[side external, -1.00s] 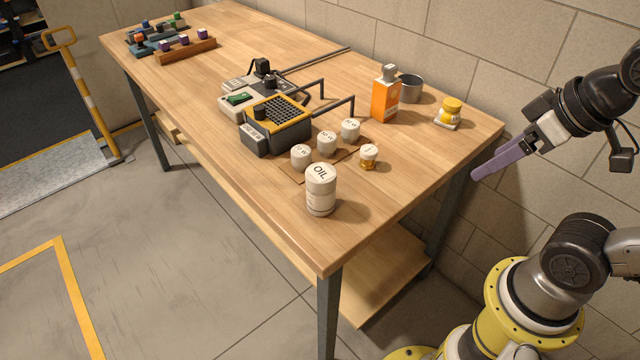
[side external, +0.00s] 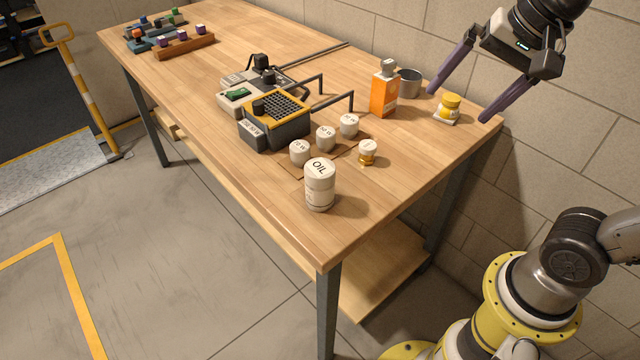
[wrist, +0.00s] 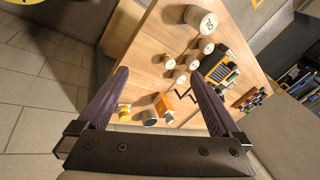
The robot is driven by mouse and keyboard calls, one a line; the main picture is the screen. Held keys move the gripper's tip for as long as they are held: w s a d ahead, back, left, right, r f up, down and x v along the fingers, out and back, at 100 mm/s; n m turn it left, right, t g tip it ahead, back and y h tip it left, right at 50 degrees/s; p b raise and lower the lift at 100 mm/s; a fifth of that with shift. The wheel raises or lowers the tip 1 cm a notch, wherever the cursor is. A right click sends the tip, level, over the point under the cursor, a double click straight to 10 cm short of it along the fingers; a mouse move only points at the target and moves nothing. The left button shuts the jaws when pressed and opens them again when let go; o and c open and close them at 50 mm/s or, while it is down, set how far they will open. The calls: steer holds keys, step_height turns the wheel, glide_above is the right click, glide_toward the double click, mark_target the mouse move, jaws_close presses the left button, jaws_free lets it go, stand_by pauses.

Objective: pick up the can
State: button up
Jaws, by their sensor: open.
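A white cylindrical can (side external: 319,186) with OIL on its lid stands upright near the table's front corner. In the wrist view, the can (wrist: 199,18) shows at the top, beyond the fingertips. My gripper (side external: 459,107) is open and empty, its two purple fingers spread wide and pointing down at the right end of the table. In the side view it is up and to the right of the can, well apart from it.
A yellow jar (side external: 449,106), a grey metal pot (side external: 409,84) and an orange bottle (side external: 384,94) stand near my gripper. Several small white-lidded jars (side external: 326,138) and a grey-yellow device (side external: 276,121) with bars stand behind the can. The table's front strip is clear.

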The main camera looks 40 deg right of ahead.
steer(key=w+a+m+g, duration=0.1)
steer(key=w+a+m, duration=0.1)
steer(key=w+m, duration=0.35)
steer(key=g, duration=0.3)
glide_above(318, 168)
steer(key=d, duration=0.1)
step_height(318, 168, down, 9)
steer(key=shift+g, duration=0.4)
steer(key=f, duration=0.6)
steer(key=a+f, duration=0.1)
steer(key=f, duration=0.2)
steer(key=shift+d+f, duration=0.15)
steer(key=shift+f, duration=3)
steer(key=shift+c, duration=0.3)
steer(key=c, duration=1.4)
steer(key=shift+c, duration=0.6)
